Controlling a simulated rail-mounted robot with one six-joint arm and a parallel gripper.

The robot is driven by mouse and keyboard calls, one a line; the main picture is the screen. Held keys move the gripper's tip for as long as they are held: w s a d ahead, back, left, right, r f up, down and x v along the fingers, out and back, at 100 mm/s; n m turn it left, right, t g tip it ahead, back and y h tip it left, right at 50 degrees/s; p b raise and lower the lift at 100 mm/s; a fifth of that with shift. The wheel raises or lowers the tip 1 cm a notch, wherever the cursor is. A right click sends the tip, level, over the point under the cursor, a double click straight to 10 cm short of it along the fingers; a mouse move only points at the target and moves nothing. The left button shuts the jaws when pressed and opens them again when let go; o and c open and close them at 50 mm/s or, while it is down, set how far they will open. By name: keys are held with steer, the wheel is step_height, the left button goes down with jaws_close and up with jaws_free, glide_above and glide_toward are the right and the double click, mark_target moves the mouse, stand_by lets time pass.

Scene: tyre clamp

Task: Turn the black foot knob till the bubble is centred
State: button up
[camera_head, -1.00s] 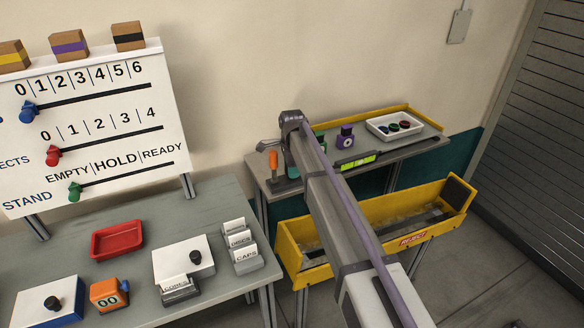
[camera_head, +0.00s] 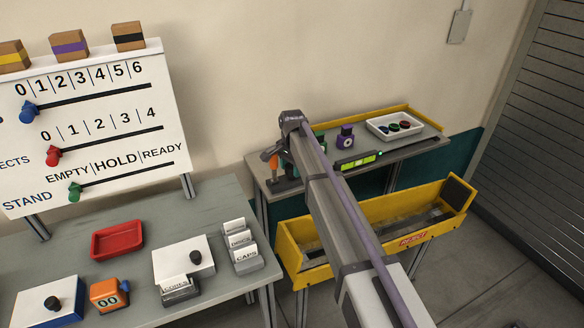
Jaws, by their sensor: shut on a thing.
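My arm reaches across to the small grey shelf table (camera_head: 408,150), its wrist bend standing above the table's left half. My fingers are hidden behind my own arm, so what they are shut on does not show. I cannot make out the black foot knob; that spot may be covered by my arm. A level with a bright yellow-green vial (camera_head: 358,161) lies on the shelf table, just right of my arm. Its bubble is too small to place.
An orange-handled tool (camera_head: 273,161) stands left of my wrist. A purple block (camera_head: 345,138) and a white tray (camera_head: 394,127) of coloured discs are behind the level. A grey bench (camera_head: 130,270) is at left.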

mark_target(292, 166)
steer(key=shift+n, duration=0.5)
steer(key=o, duration=0.9)
step_height(292, 166, up, 11)
steer(key=p, duration=1.1)
steer(key=shift+f, duration=0.15)
